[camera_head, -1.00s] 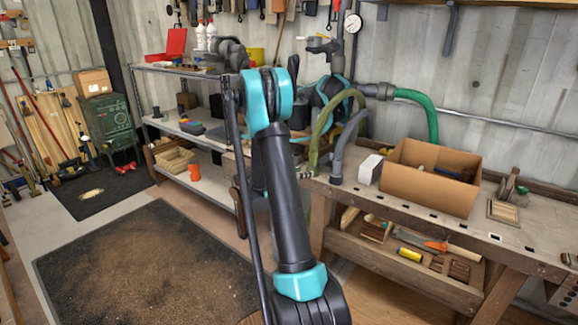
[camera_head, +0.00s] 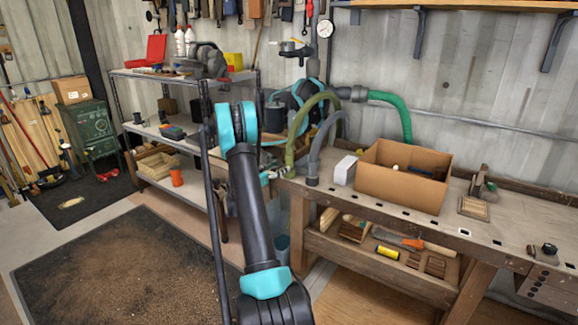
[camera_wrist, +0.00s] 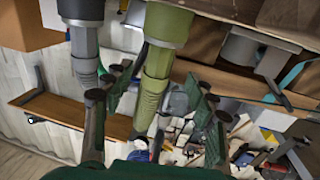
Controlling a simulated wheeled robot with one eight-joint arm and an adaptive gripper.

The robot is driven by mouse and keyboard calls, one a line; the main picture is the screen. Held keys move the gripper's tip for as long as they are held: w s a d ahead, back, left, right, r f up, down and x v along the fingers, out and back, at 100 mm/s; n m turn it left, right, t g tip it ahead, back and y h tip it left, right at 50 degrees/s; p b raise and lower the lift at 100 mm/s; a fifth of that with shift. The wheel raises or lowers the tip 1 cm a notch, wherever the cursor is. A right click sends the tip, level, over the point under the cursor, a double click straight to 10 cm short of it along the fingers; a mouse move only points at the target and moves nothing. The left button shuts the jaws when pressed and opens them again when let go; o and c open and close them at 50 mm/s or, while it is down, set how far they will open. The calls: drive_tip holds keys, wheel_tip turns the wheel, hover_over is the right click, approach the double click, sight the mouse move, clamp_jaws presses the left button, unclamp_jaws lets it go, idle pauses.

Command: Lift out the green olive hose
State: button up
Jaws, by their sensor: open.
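The olive green hose (camera_head: 299,122) arches down to the left end of the workbench in the head view. A grey hose (camera_head: 317,145) curves beside it on the right. In the wrist view the olive hose (camera_wrist: 150,95), with a wider olive cuff, runs between the two dark fingers of my open gripper (camera_wrist: 157,86). I cannot tell whether a finger touches it. The grey hose (camera_wrist: 85,55) hangs to its left, near the left finger. My arm stands in front of the shelving in the head view, and I cannot make out the fingers there.
A brighter green hose (camera_head: 403,115) hangs on the wall behind. A white box (camera_head: 345,170) and an open cardboard box (camera_head: 400,188) stand on the workbench (camera_head: 440,228), close to the hoses. Metal shelving (camera_head: 190,147) is at left. A dark mat (camera_head: 130,270) lies on open floor.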

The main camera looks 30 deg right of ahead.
sight(287, 164)
drive_tip(key=shift+x, duration=3.6)
clamp_jaws()
